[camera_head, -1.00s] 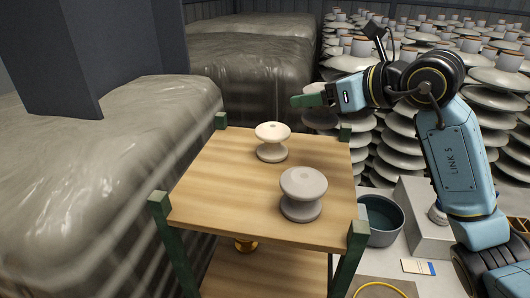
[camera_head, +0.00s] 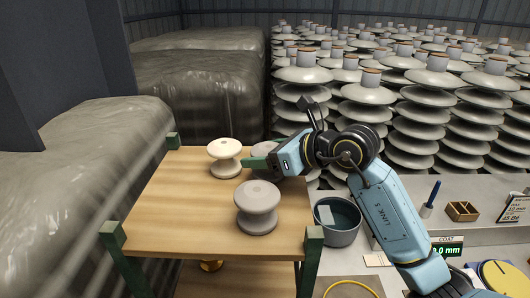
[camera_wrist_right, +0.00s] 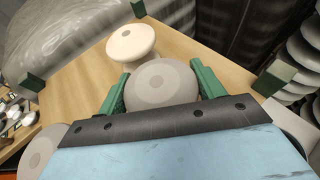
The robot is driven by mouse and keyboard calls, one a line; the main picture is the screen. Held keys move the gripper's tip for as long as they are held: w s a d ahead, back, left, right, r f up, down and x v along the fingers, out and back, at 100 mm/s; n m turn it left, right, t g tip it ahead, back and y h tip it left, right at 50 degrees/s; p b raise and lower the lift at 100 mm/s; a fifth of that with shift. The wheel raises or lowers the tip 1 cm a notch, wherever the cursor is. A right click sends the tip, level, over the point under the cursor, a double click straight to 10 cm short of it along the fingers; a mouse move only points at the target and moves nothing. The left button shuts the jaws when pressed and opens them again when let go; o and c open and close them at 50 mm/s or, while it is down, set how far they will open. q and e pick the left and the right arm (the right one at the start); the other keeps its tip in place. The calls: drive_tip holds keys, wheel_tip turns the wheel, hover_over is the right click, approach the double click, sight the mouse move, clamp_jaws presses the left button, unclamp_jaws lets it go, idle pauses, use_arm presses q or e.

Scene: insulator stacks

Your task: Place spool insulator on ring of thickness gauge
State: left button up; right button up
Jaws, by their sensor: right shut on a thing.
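My right gripper (camera_head: 256,163) is shut on a grey spool insulator (camera_head: 266,148), near the back right of the wooden table. In the right wrist view the green fingers stand on both sides of this grey spool (camera_wrist_right: 160,86). I cannot tell whether it touches the table. A cream spool (camera_head: 224,157) stands upright to its left and also shows in the wrist view (camera_wrist_right: 131,42). Another grey spool (camera_head: 257,208) stands nearer the front. A display reading COAT and mm (camera_head: 447,250) is at the right, partly behind my arm. I cannot clearly identify its ring. My left gripper is not in view.
The wooden table (camera_head: 170,215) has green corner posts and free room at left. A grey bucket (camera_head: 338,222) stands right of it. A yellow disc (camera_head: 506,278), a small wooden box (camera_head: 462,211) and a blue pen-like item (camera_head: 432,195) are at right. Insulator stacks fill the back.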

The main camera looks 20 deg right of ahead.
drive_tip(key=shift+f, duration=0.15)
drive_tip(key=o, duration=1.3)
drive_tip(key=shift+c, duration=0.2)
